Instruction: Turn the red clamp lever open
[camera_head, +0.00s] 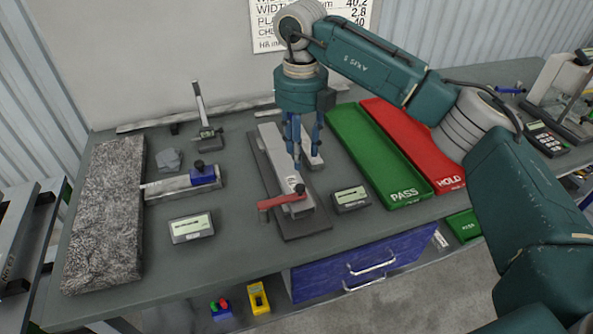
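The red clamp lever (279,202) lies across the near end of a long grey metal fixture (276,162) on a dark base plate (293,229). A black knob sits at the lever's right end, and its left end sticks out past the fixture's left side. My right gripper (307,160) points down over the fixture, behind the lever and apart from it. Its blue fingers are spread, with nothing seen between them. They hide part of the fixture. My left gripper is not in view.
A green PASS tray (405,196) and red HOLD tray (448,181) lie right of the fixture. Small display boxes stand on either side, at the left (191,228) and right (351,198).

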